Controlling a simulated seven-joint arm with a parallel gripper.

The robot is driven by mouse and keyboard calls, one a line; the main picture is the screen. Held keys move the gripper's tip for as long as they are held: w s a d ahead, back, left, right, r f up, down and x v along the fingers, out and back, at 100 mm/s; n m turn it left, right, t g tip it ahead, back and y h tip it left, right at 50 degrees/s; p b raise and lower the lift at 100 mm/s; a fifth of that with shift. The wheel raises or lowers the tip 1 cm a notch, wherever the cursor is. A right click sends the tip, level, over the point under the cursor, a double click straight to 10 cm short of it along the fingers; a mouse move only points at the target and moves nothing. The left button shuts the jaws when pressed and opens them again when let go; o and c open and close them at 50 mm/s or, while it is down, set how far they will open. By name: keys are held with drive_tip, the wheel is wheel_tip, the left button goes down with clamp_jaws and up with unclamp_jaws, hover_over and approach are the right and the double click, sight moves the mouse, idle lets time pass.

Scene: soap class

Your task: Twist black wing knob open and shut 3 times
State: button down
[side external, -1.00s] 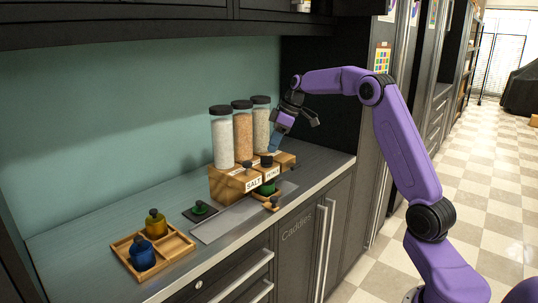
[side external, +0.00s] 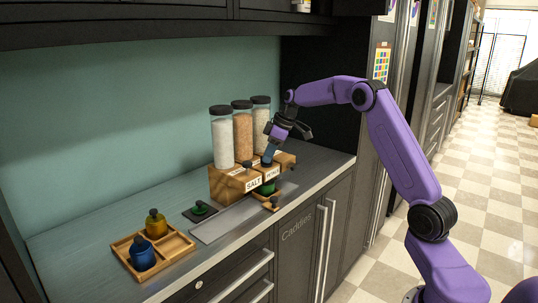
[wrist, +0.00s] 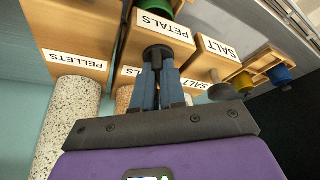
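Three wooden dispenser blocks stand in a row under clear jars. The black wing knob (wrist: 157,53) is on the block labelled PETALS (wrist: 125,45), and its lower part shows dark between my fingers in the wrist view. My gripper (side external: 267,161) is at that knob, with its blue fingers (wrist: 161,80) close together on either side of it. Whether the fingers press on the knob is too small to tell. In the side view they hide most of the knob. A green bottle (side external: 267,188) stands below the PETALS block.
A SALT block (wrist: 215,55) with its own dark knob (wrist: 221,92) stands close beside. A wooden tray (side external: 188,241) with blue (side external: 142,257) and yellow (side external: 156,226) bottles is at the front left. A black and green piece (side external: 200,209) lies on the counter. A long grey mat runs before the blocks.

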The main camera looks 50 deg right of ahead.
drive_tip(key=shift+m, duration=0.4)
drive_tip(key=m+h, duration=0.1)
drive_tip(key=m, duration=0.2)
drive_tip(key=shift+s+a, duration=0.1)
drive_tip(key=shift+a, duration=0.05)
drive_tip(key=m+h, duration=0.1)
drive_tip(key=m, duration=0.2)
drive_tip(key=shift+a+f+m+t+h, duration=0.1)
drive_tip(key=shift+a+m+t+h, duration=0.05)
drive_tip(key=shift+m+t+h, duration=0.2)
drive_tip(key=m+h, duration=0.1)
drive_tip(key=m, duration=0.2)
drive_tip(key=m+g+h, duration=0.1)
drive_tip(key=m, duration=0.2)
drive_tip(key=shift+a+h, duration=0.15)
drive_tip(key=shift+h, duration=0.1)
drive_tip(key=shift+m, duration=0.35)
drive_tip(key=c, duration=1.2)
unclamp_jaws()
